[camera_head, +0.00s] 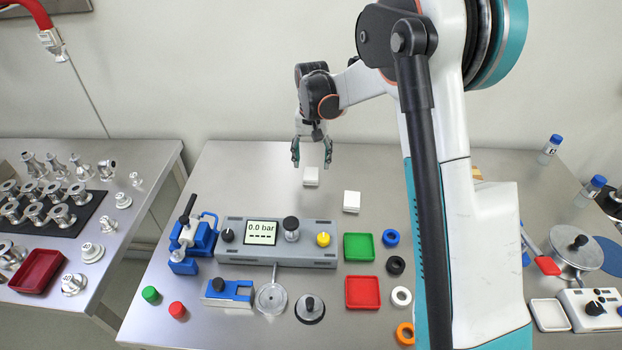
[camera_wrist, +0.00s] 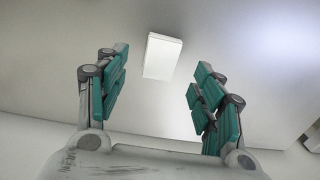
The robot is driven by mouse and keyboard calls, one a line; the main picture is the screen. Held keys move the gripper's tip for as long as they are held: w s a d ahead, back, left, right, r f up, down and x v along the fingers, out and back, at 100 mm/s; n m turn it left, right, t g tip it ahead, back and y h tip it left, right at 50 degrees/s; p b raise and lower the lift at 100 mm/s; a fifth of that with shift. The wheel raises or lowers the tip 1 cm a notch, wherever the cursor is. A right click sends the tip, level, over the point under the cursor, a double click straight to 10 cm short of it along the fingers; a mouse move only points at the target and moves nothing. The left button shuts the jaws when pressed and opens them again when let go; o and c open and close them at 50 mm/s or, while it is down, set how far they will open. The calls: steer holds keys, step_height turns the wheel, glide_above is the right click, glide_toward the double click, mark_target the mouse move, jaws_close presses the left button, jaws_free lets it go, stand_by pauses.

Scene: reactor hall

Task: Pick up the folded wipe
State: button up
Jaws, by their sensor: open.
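Two small white folded pads lie on the steel table; I cannot tell them apart as wipes. One white pad (camera_head: 311,176) lies close below my gripper (camera_head: 312,161). The other white pad (camera_head: 351,202) lies to its right and nearer the front. My gripper hangs with fingers pointing down, open and empty, above the table. In the wrist view, one white pad (camera_wrist: 163,56) shows between the spread teal fingers, beyond the tips and apart from them.
A grey gauge console (camera_head: 275,243) stands in front of the pads. A green tray (camera_head: 359,247), a red tray (camera_head: 362,292) and several coloured rings lie to the right. A blue-and-silver device (camera_head: 192,240) stands left. The table's back left is clear.

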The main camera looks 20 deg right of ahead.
mark_target(311, 175)
steer(key=shift+a+f+b, duration=0.1)
steer(key=shift+f+b, duration=1)
steer(key=shift+f, duration=1.85)
steer(key=shift+c, duration=0.6)
steer(key=c, duration=0.7)
